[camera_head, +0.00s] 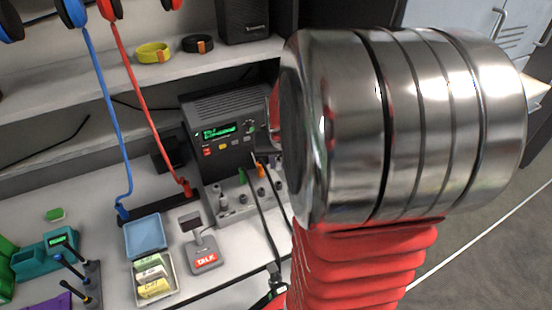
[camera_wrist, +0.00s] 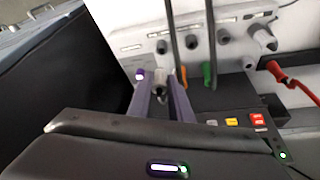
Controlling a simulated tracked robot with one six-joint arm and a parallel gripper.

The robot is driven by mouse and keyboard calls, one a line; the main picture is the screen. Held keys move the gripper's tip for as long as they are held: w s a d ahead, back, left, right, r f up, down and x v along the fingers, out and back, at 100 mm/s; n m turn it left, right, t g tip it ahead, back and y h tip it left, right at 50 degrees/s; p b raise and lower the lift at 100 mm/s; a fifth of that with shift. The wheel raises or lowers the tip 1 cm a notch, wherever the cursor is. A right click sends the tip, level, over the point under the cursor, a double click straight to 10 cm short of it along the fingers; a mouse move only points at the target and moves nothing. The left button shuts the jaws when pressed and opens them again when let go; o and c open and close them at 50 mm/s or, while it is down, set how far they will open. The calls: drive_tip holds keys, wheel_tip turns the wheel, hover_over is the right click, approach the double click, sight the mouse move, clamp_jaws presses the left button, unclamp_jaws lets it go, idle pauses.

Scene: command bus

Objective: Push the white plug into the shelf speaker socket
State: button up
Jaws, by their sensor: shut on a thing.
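My gripper (camera_wrist: 160,74) shows in the wrist view as two slim purple fingers, shut on the white plug (camera_wrist: 160,80). The plug sits between the fingertips, by the edge of the pale socket panel (camera_wrist: 128,30). Part of the plug is hidden by the fingers, and I cannot tell whether it is in a socket. The panel has several round grey sockets; its labels are too small to read, so I cannot tell which is the shelf speaker's. The head view shows the panel (camera_head: 236,212) on the bench; there my arm hides the gripper.
Orange (camera_wrist: 184,78) and green (camera_wrist: 208,76) plugs with dark cables stand right of the fingers. A red plug (camera_wrist: 275,68) is farther right. The black radio (camera_head: 225,130) stands behind the panel. A black speaker (camera_head: 243,20) is on the upper shelf. A TALK microphone base (camera_head: 205,258) sits in front.

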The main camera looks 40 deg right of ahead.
sight(279, 170)
drive_tip(key=shift+f, duration=2.05)
drive_tip(key=shift+s, duration=0.15)
drive_tip(key=shift+f, duration=1.15)
idle(1.6)
drive_tip(key=o, duration=0.9)
drive_tip(key=shift+s+r, duration=0.1)
drive_tip(key=shift+r, duration=3.9)
